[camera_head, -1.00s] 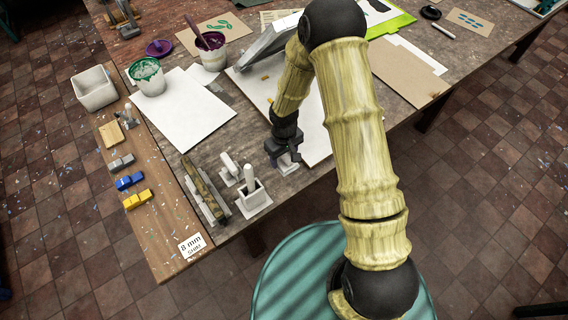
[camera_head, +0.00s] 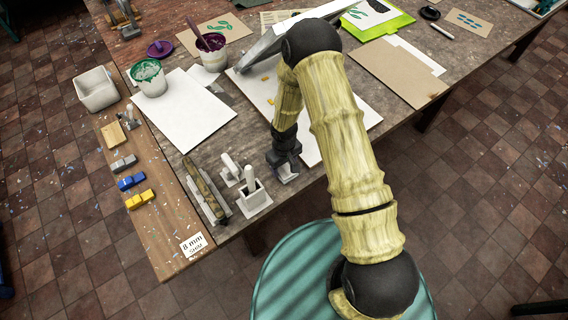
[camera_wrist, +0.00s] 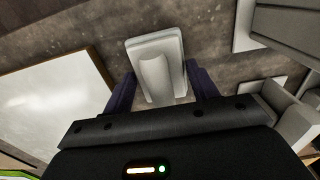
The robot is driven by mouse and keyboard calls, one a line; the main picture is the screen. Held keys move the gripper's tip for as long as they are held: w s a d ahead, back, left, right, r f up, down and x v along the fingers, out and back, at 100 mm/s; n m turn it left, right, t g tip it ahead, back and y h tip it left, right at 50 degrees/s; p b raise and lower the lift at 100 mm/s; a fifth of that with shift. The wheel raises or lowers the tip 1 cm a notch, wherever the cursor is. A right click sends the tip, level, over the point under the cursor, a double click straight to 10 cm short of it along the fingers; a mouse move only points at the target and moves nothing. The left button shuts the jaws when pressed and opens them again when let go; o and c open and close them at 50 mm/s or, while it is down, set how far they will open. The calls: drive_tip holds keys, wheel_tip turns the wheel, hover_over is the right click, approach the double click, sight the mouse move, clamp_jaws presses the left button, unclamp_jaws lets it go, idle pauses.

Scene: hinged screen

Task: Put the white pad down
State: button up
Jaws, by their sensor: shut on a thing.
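The white pad (camera_wrist: 157,66) is a pale block with a raised grip, held between the dark fingers of my gripper (camera_wrist: 160,88) in the wrist view. In the head view the pad (camera_head: 288,175) shows just below my gripper (camera_head: 284,160), near the table's front edge. The gripper is shut on it. I cannot tell whether the pad touches the table (camera_head: 305,182). My arm hides part of the space behind it.
Left of the pad stand a small grey holder with a white handle (camera_head: 251,194) and a white-handled tool (camera_head: 230,168). A white board (camera_head: 357,112) lies behind the gripper.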

drive_tip(key=shift+f, duration=0.1)
drive_tip(key=o, duration=0.9)
wheel_tip(320, 180, up, 12)
drive_tip(key=shift+r+b, duration=0.1)
drive_tip(key=shift+b, duration=1.05)
